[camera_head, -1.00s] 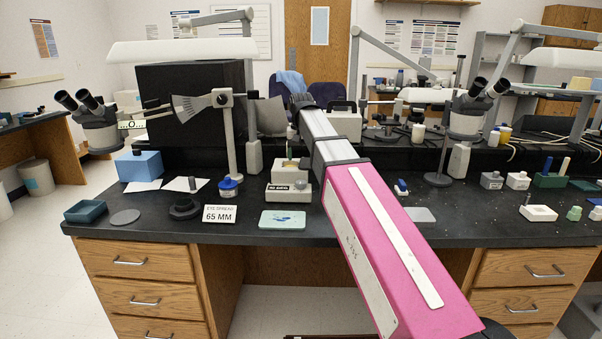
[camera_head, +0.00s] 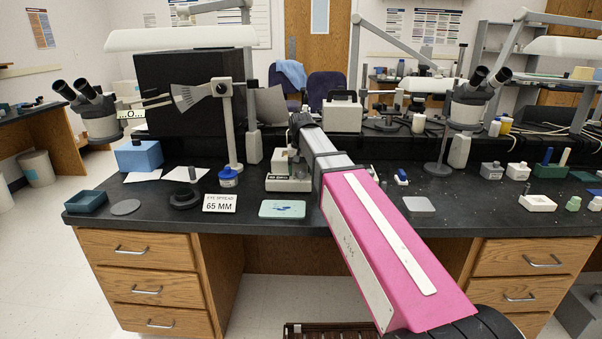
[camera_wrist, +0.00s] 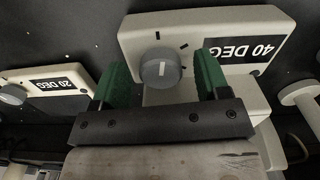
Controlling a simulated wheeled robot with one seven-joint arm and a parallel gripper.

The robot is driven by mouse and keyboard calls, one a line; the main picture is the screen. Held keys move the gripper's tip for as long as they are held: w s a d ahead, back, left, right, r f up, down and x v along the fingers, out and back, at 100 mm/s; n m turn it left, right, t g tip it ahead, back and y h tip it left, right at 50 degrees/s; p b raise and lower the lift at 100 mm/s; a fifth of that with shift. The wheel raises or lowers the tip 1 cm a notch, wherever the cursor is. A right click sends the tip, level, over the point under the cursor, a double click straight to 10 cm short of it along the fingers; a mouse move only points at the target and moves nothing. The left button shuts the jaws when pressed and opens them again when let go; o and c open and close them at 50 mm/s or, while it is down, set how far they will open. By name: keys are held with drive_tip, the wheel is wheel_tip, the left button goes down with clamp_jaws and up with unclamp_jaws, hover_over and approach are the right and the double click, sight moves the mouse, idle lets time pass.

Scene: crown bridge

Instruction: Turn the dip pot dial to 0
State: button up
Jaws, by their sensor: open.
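In the wrist view a round grey dial (camera_wrist: 160,67) with a pale pointer line sits on a cream box (camera_wrist: 225,27) labelled "40 DEG", which appears upside down. Several dark tick marks surround the dial. My gripper (camera_wrist: 162,78) is open, its green fingers on either side of the dial with gaps showing; I cannot tell how near it they are in depth. In the head view a small cream unit (camera_head: 288,184) with a dark, unreadable label stands on the bench below the end of my arm. My gripper's fingers cannot be made out there. No dip pot name is legible.
A second cream box (camera_wrist: 52,83) labelled "20 DEG" with its own grey knob (camera_wrist: 13,94) lies left in the wrist view. A pale spool-like part (camera_wrist: 299,97) is at right. In the head view a green tray (camera_head: 282,209) and "65 MM" sign (camera_head: 220,204) are nearby.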

drive_tip(key=shift+f, duration=0.4)
drive_tip(key=c, duration=0.9)
drive_tip(key=shift+c, duration=0.2)
drive_tip(key=shift+n, duration=0.6)
drive_tip(key=o, duration=0.9)
